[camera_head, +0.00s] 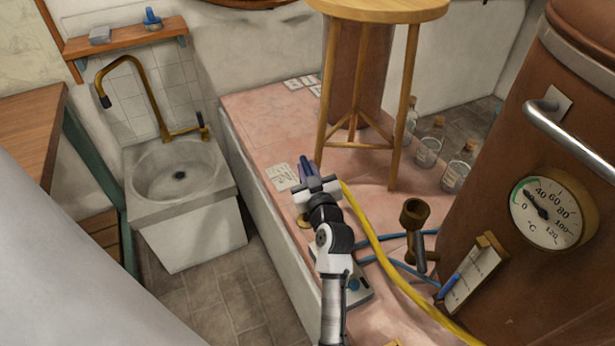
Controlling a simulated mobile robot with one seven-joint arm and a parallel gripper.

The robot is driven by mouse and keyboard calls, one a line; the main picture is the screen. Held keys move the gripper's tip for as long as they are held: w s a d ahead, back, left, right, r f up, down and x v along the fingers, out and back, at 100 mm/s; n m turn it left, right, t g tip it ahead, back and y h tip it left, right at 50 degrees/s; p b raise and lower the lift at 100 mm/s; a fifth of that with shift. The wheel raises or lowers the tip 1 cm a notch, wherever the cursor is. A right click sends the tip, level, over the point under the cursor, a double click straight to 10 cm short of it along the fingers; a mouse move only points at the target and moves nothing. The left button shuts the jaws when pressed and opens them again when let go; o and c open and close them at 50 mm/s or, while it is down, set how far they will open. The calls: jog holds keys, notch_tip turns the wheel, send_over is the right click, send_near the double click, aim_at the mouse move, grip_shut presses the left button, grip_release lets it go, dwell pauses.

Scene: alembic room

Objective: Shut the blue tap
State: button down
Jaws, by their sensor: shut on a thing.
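The blue tap (306,167) shows as a blue lever at the tip of my gripper, over the near edge of the pink ledge. My gripper (317,186) is shut on this blue lever. The jaws and wrist hide the rest of the tap, and a bit of brass (304,221) shows just below the gripper. I cannot tell the lever's exact angle against its pipe.
A yellow hose (377,241) and blue hoses (398,261) run right of my arm. A wooden stool (395,110) and glass bottles (428,150) stand behind. A copper boiler (540,130) with a gauge fills the right. A stone sink (180,180) stands left, with floor between.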

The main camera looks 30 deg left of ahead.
jog(key=shift+w+d+f+n+g+y+b, duration=0.15)
jog(key=shift+n+g+y+b, duration=0.3)
jog(key=shift+b, duration=0.7)
jog(key=shift+w+d+f+n+g+y+b, duration=0.1)
jog(key=shift+n+g+y+b, duration=0.35)
jog(key=shift+b, duration=0.7)
jog(key=shift+r+n+g+b, duration=0.2)
jog(key=shift+n+g+b, duration=0.1)
jog(key=shift+g+b, duration=0.35)
jog(key=c, duration=1.3)
grip_release()
jog(key=shift+c, duration=0.2)
jog(key=shift+s, duration=0.1)
jog(key=b+v, duration=0.3)
jog(key=v, duration=1)
jog(key=shift+d+f, duration=0.15)
jog(key=shift+d, duration=0.2)
jog(key=shift+s, duration=0.1)
